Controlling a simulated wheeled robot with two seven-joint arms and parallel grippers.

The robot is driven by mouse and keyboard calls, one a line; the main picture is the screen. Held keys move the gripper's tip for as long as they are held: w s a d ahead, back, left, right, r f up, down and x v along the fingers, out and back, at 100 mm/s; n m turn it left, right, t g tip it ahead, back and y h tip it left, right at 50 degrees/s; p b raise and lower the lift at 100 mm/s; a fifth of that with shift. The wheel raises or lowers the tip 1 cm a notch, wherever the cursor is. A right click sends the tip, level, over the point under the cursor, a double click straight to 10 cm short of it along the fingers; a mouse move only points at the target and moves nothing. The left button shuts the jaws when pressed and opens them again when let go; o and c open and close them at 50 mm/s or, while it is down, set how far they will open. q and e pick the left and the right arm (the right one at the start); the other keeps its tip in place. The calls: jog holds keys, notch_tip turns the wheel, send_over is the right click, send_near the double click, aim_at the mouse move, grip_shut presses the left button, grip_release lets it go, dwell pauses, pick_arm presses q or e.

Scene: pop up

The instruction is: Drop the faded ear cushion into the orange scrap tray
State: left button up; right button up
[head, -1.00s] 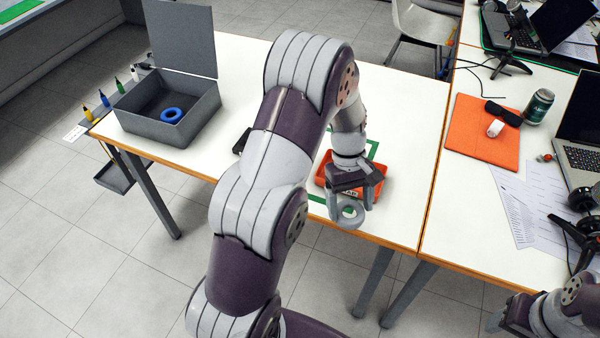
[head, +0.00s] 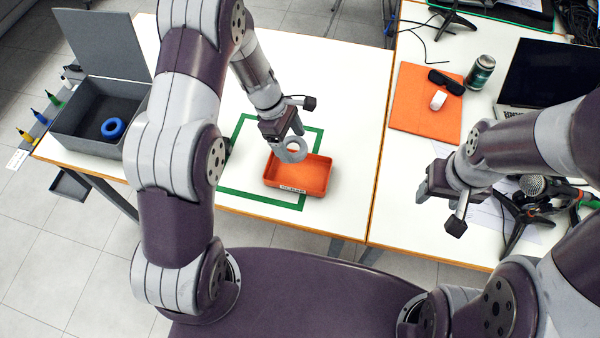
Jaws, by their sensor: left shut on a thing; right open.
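The faded ear cushion is a pale grey ring (head: 289,158). My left gripper (head: 285,138) is shut on it and holds it tilted over the back-left part of the orange scrap tray (head: 306,177). The ring looks to be above the tray's back rim; whether it touches the rim cannot be told. The visible tray floor is empty, and a small label is on its front.
A grey lidded box (head: 84,132) holding a blue ring (head: 113,128) stands at the left. An orange mat (head: 425,110), sunglasses, a can (head: 480,72), a laptop and a microphone occupy the right table.

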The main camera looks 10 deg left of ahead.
pick_arm(q)
jog(key=shift+w+f+b, duration=0.25)
jog(key=shift+f+b, duration=0.2)
jog(key=shift+f, duration=0.65)
jog(key=shift+s+r, duration=0.2)
jog(key=o, duration=1.1)
jog(key=v, duration=1.2)
jog(key=shift+w+a+r+p, duration=0.15)
jog(key=shift+r+p, duration=0.15)
